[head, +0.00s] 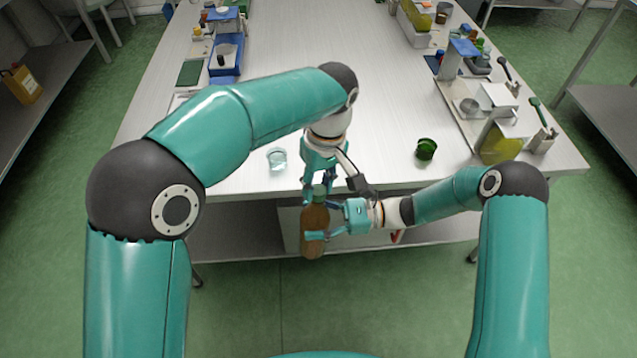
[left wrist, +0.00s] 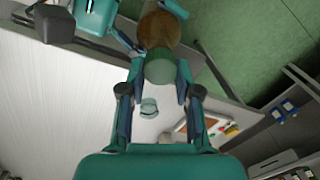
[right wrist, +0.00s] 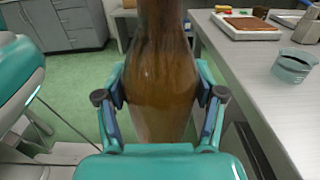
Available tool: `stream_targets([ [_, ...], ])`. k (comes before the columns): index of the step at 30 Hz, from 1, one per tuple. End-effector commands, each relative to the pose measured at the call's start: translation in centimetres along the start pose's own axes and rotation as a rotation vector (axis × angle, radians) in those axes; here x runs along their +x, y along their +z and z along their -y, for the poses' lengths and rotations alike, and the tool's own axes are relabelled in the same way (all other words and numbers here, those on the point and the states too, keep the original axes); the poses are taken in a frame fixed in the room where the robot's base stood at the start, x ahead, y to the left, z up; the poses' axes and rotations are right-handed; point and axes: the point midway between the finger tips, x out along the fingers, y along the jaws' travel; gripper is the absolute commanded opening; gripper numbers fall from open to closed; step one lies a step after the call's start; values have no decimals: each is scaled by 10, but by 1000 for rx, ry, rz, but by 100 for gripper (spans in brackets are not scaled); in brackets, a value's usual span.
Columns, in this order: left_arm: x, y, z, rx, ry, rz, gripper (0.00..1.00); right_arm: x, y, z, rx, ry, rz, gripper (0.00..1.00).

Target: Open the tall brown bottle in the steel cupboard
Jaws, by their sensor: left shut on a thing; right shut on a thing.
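The tall brown bottle (head: 313,238) is held upright in the air just off the table's near edge. My right gripper (head: 322,234) is shut around its body; the right wrist view shows the brown body (right wrist: 160,85) between the fingers. My left gripper (head: 319,197) points down from above and is shut on the bottle's green cap (head: 320,189). In the left wrist view the cap (left wrist: 160,69) lies between the fingers, in line with the bottle (left wrist: 160,28). I cannot tell whether the cap is loosened.
A clear glass beaker (head: 277,158) and a green cup-like thing (head: 427,149) stand near the table's (head: 380,125) front edge. Scales and a tool rack crowd the right side. A blue-based device (head: 226,55) stands at the back left. Grey drawer cabinets (right wrist: 62,22) stand beyond.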

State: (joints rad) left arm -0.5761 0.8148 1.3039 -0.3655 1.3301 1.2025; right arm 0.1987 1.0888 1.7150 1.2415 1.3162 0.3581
Motion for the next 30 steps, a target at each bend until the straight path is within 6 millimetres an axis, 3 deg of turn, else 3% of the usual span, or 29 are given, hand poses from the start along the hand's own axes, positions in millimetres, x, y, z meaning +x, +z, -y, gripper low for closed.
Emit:
stream_targets([
  [6, -1, -5, 1, -3, 5, -11, 0, 0, 2, -3, -9, 11, 5, 0],
  [7, -1, -5, 1, -2, 5, -11, 35, 0, 2, -3, -9, 11, 5, 0],
  [11, -1, -4, 1, 0, 3, -9, 57, 0, 2, -2, -8, 8, 5, 0],
  [21, -3, -2, 1, 3, 0, -5, 57, -1, 2, 0, -7, 3, 5, 0],
  [30, -37, -2, 2, 3, 1, -4, 57, -1, 2, 0, -6, 2, 4, 0],
])
